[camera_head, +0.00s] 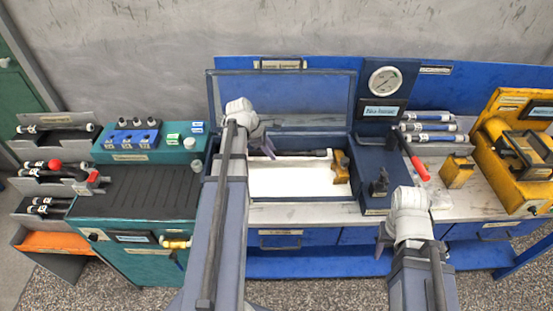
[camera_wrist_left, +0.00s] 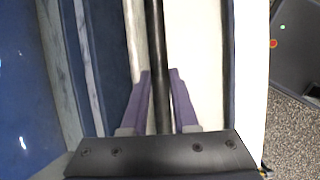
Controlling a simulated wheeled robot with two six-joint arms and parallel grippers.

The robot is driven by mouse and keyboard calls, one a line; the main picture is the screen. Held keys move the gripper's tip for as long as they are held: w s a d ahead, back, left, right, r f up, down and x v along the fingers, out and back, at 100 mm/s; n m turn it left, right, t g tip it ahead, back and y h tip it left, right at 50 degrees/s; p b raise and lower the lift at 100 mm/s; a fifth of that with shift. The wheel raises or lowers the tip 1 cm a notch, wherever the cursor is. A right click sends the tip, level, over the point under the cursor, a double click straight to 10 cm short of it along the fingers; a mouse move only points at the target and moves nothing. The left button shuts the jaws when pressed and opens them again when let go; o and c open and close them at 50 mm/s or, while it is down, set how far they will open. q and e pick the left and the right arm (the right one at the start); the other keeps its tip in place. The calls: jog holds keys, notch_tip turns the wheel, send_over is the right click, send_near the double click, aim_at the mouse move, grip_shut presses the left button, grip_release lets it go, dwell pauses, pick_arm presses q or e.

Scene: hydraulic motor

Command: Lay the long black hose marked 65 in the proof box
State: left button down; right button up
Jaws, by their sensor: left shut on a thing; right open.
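The proof box (camera_head: 285,183) is a blue box with a white inside, and its clear lid stands raised at the back. My left gripper (camera_head: 268,148) is over the back left part of the box. It is shut on a black hose (camera_head: 305,153), which extends to the right along the back of the box. The left wrist view shows the hose (camera_wrist_left: 156,65) between the purple fingers (camera_wrist_left: 158,85), above the white floor. I cannot tell whether it touches the floor, and no 65 mark is readable. My right gripper (camera_head: 382,240) is open and empty, in front of the bench.
A yellow block (camera_head: 340,165) is at the box's right end. A pressure gauge (camera_head: 384,81) stands behind, right of the lid. Several hoses lie on the right bench (camera_head: 428,127). A teal cabinet (camera_head: 135,190) and racks of hoses (camera_head: 50,170) are at left.

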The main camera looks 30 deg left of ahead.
pick_arm(q)
jog(key=shift+w+d+f, duration=0.15)
jog(key=shift+d+f, duration=0.25)
jog(key=shift+d, duration=0.4)
jog(key=b, duration=0.9)
send_near(279, 177)
jog(key=x, duration=0.5)
jog(key=shift+w+d+r, duration=0.2)
jog(key=shift+w, duration=0.15)
jog(key=shift+f+b, duration=0.5)
jog(key=shift+f, duration=0.25)
jog(key=c, duration=0.6)
grip_release()
jog(key=shift+c, duration=0.2)
jog(key=shift+o, duration=0.2)
jog(key=shift+s, duration=0.1)
jog(key=shift+r, duration=0.15)
jog(key=p+v, duration=0.7)
jog(key=shift+r, duration=0.25)
